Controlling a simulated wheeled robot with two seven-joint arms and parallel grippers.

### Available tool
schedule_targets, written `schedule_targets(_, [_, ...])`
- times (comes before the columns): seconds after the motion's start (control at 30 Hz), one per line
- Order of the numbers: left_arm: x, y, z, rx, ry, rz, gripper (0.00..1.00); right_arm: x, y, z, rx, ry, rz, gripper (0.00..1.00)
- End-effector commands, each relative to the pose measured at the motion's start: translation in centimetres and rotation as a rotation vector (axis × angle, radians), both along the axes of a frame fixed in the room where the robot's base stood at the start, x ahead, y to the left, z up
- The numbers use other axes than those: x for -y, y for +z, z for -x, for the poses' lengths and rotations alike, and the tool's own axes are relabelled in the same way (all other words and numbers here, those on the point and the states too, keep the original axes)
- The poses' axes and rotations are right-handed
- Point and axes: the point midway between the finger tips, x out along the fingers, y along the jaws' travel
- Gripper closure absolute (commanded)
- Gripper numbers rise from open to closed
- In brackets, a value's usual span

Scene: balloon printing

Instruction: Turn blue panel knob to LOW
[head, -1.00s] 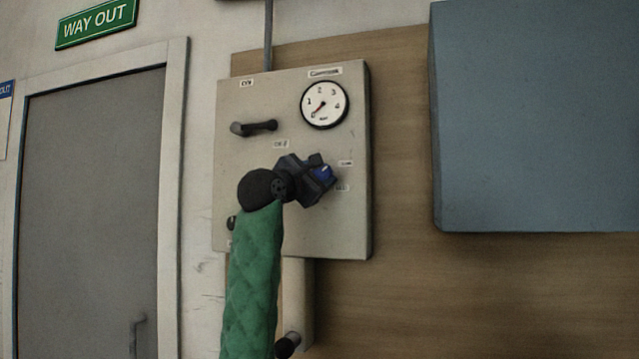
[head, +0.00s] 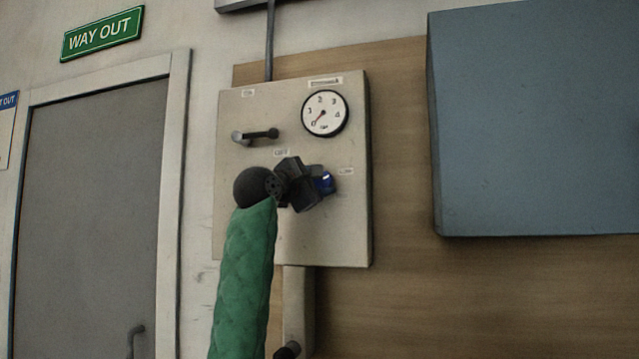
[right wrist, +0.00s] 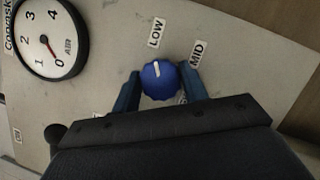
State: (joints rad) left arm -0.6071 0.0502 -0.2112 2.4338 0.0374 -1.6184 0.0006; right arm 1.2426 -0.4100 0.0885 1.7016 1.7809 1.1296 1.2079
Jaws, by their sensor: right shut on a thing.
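The blue knob (right wrist: 160,83) sits on the beige panel (right wrist: 112,65). In the right wrist view its white pointer line points at the LOW label (right wrist: 157,32). The MID label (right wrist: 197,54) is just right of the knob, and another label is partly hidden by a finger. My right gripper (right wrist: 161,86) has one finger on each side of the knob and is shut on it. In the head view the right gripper (head: 318,184) covers much of the knob (head: 327,183). My left gripper is not in view.
A round air gauge (head: 324,113) with its needle near 0 is above the knob. A black lever handle (head: 255,134) sticks out at the panel's upper left. A large blue-grey box (head: 530,120) is at the right, and a grey door (head: 90,210) at the left.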

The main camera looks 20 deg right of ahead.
Motion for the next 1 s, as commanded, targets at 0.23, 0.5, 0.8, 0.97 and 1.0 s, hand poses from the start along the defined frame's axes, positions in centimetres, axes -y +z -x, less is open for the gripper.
schedule_targets(0.23, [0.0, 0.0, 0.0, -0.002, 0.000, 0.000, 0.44, 0.0, -0.1, 0.0, -0.002, 0.000, 0.000, 0.41])
schedule_targets(0.5, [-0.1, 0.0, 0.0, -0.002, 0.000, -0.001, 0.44, 0.0, 0.0, 0.0, -0.001, 0.000, 0.001, 0.36])
schedule_targets(0.8, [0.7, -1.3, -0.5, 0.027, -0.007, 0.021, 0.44, -2.2, -0.8, 1.6, 0.000, 0.000, 0.001, 0.36])
schedule_targets(0.97, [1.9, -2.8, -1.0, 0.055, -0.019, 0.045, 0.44, -4.1, -1.3, 3.0, 0.000, 0.000, 0.001, 0.36])
schedule_targets(1.0, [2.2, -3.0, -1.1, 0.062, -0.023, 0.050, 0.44, -4.6, -1.4, 3.3, 0.000, 0.000, 0.001, 0.36])
